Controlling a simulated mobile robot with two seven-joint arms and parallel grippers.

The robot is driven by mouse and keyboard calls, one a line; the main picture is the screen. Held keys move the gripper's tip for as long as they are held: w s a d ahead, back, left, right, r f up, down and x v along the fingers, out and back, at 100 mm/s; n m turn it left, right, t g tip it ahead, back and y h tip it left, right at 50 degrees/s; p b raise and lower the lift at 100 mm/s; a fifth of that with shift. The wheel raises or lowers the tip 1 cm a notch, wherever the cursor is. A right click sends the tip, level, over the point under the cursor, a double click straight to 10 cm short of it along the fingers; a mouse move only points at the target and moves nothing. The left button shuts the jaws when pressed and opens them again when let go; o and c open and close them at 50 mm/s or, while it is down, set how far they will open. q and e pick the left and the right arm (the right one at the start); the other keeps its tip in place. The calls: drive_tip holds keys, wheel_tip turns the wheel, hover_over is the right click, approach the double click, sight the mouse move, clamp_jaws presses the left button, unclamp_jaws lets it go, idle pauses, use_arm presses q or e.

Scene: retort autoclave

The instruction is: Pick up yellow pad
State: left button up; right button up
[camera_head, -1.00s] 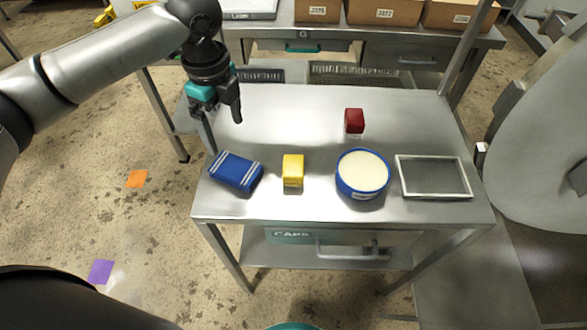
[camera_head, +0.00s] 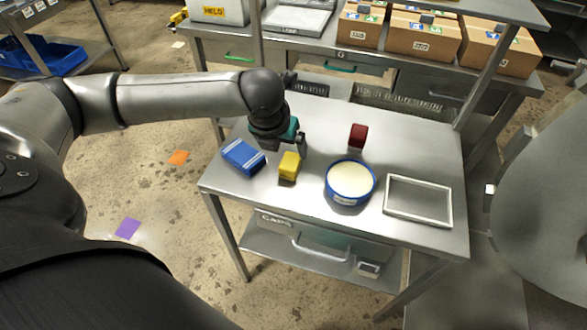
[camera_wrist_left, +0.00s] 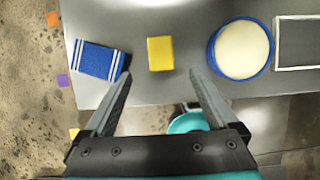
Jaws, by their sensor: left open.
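The yellow pad (camera_head: 289,166) sits on the metal table between a blue striped cloth or pad (camera_head: 243,157) and a round blue tub with cream content (camera_head: 350,182). My left gripper (camera_head: 284,146) is open and empty, above and just behind the yellow pad in the head view. In the left wrist view the yellow pad (camera_wrist_left: 160,53) lies just beyond the gap between the open fingertips (camera_wrist_left: 160,75), apart from both. The blue striped pad (camera_wrist_left: 97,60) is beside the left finger there. My right gripper is out of view.
A dark red block (camera_head: 358,135) stands behind the tub. An empty rectangular frame (camera_head: 418,199) lies at the table's right. The back of the table (camera_head: 400,135) is clear. A rear bench holds cardboard boxes (camera_head: 424,38). A large grey rounded body (camera_head: 540,200) stands at right.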

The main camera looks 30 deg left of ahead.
sight(289, 164)
use_arm(q)
drive_tip(key=b+x, duration=0.1)
drive_tip(key=x, duration=0.4)
drive_tip(key=shift+w+f, duration=0.15)
drive_tip(key=shift+f, duration=0.3)
drive_tip(key=b+x, duration=0.2)
drive_tip(key=x, duration=0.3)
drive_tip(key=shift+d+f, duration=0.1)
drive_tip(key=c, duration=1.4)
wheel_tip(289, 164, up, 20)
drive_tip(key=p, duration=0.5)
drive_tip(key=shift+c, duration=0.2)
